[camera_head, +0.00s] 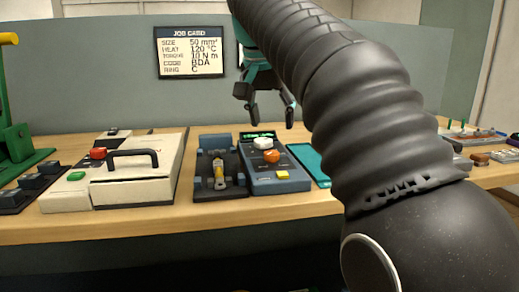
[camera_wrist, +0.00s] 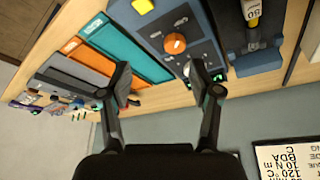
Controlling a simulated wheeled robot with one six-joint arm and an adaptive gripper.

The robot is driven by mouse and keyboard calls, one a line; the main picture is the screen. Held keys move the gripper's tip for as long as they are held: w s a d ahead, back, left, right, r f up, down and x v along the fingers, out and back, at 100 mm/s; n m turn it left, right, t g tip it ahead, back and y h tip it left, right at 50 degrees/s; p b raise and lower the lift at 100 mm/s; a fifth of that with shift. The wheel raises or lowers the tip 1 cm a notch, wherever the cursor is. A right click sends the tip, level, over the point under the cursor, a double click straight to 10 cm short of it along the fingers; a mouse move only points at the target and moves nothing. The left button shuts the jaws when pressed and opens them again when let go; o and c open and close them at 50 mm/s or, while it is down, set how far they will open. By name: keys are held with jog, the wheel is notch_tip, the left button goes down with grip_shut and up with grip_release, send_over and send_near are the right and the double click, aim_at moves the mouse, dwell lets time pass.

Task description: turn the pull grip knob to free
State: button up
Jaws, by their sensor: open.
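A blue tester box (camera_head: 265,182) stands on the bench with an orange knob (camera_head: 271,156), a white knob (camera_head: 263,143) behind it and a small lit display (camera_head: 258,134) at the back. I cannot read any label telling which is the pull grip knob, or its setting. The orange knob also shows in the wrist view (camera_wrist: 175,43), with a white pointer mark. My gripper (camera_head: 271,115) is open and empty, above and behind the knobs, touching neither. In the wrist view its fingers (camera_wrist: 167,82) are spread, and the right finger partly covers the box's back end.
A yellow button (camera_head: 282,175) sits on the box's front. A dark cradle (camera_head: 220,191) holding a lug stands left of it, a teal panel (camera_head: 308,160) right. Further left is a cream case (camera_head: 135,187) with a black handle. A job card (camera_head: 189,52) hangs behind.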

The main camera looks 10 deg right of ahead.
aim_at(272, 152)
jog(key=w+a+r+m, duration=0.2)
jog(key=w+r+m, duration=0.1)
jog(key=w, duration=0.1)
jog(key=shift+g+h, duration=0.3)
jog(key=x, duration=1.3)
jog(key=shift+d+f, duration=0.1)
jog(key=shift+f, duration=0.35)
jog(key=shift+s, duration=0.1)
jog(key=c, duration=1.1)
